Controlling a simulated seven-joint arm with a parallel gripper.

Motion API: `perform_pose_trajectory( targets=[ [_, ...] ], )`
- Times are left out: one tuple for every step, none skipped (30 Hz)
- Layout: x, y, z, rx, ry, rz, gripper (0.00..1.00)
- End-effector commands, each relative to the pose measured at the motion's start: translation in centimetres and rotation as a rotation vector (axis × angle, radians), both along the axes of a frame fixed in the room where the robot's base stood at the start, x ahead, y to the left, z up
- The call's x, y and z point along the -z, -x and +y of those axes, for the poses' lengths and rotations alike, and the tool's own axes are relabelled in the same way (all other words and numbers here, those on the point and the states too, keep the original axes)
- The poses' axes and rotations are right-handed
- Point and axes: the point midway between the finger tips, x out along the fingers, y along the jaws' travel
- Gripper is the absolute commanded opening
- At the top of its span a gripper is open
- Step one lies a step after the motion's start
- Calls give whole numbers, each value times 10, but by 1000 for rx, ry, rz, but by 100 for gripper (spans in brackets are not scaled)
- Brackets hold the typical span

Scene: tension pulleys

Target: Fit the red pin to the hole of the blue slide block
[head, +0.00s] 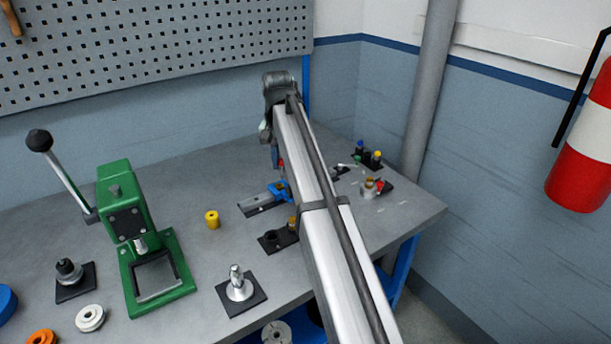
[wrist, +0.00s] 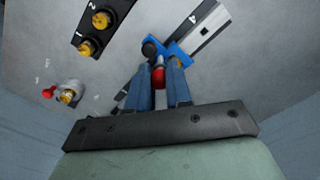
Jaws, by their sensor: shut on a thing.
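In the head view the red pin (head: 281,163) shows as a small spot beside my arm, above and behind the block. The block's hole and the pin's far end are hidden, and I cannot tell whether they touch.
A black plate (head: 268,243) with gold parts stands in front of the rail. A yellow cylinder (head: 212,219) and green press (head: 130,225) stand to the left. A shaft on a black base (head: 240,287) is nearer. Small parts (head: 370,187) stand to the right.

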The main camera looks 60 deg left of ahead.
Motion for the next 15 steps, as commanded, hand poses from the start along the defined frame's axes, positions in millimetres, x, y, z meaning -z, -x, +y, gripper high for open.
perform_pose_trajectory(
  targets=[
    [-5,-6,18,9,0,0,0],
    [-7,-8,24,13,0,0,0],
    [-9,-11,32,21,0,0,0],
    [-10,-12,37,27,0,0,0],
    [-12,-14,41,33,0,0,0],
    [-13,-15,46,41,0,0,0],
    [-14,-16,49,47,0,0,0],
    [-14,-17,51,54,0,0,0],
    [-15,-18,54,65,0,0,0],
    [-15,-19,55,78,0,0,0],
    [-15,-18,54,91,0,0,0],
    [-14,-18,54,105,-1,1,0],
    [-14,-18,54,111,-1,1,0],
    [-14,-18,54,117,-1,1,0],
    [-14,-18,53,122,-1,1,0]
  ],
)
